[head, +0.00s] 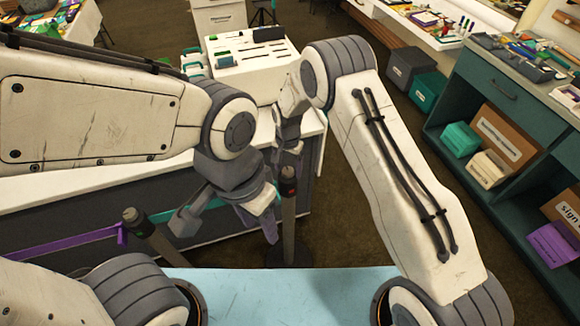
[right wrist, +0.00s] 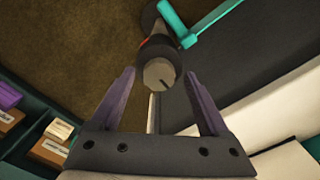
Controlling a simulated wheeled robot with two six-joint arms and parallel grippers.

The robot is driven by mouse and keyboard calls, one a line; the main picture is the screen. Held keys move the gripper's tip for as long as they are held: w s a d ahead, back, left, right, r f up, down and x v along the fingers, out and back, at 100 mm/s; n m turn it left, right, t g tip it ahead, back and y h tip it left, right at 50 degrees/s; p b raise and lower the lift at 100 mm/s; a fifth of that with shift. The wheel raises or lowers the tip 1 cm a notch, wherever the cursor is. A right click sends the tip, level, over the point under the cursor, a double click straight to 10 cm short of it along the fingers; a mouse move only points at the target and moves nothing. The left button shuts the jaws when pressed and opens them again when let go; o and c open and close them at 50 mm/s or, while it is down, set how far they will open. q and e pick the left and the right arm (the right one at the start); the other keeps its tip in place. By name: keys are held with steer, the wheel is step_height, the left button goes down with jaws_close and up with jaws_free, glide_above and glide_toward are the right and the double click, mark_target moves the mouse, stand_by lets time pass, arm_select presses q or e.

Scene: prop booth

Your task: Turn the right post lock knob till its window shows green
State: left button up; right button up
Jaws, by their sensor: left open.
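The right post (head: 288,205) stands upright, dark, with a small red mark near its top. In the right wrist view its grey round knob (right wrist: 159,73) with a dark line shows, and a red patch lies just beyond it on the post. My right gripper (right wrist: 160,76) is open. The knob appears between its fingertips, with a gap on each side; I cannot tell the depth. In the head view my right gripper (head: 288,145) is just above the post top. My left gripper (head: 227,226) is open and empty, left of the right post.
A left post (head: 150,235) with purple tape (head: 70,241) leans in the picture. A teal strap (right wrist: 210,22) runs from the right post. A pale blue surface (head: 280,295) is nearest me. A white counter (head: 90,190) stands behind; shelves (head: 500,190) stand right.

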steer(key=c, duration=1)
steer(key=shift+d, duration=0.3)
jaws_close()
steer(key=shift+a, duration=0.2)
steer(key=shift+a+f+n+b, duration=0.1)
steer(key=shift+n+b, duration=0.9)
steer(key=shift+n, duration=0.3)
steer(key=n+b, duration=0.2)
steer(key=n, duration=0.3)
steer(key=shift+b, duration=0.3)
steer(key=n+b, duration=0.1)
steer(key=n, duration=0.4)
steer(key=shift+n+b, duration=0.7)
steer(key=shift+n, duration=1.5)
steer(key=shift+w+r, duration=0.1)
steer(key=shift+r, duration=0.1)
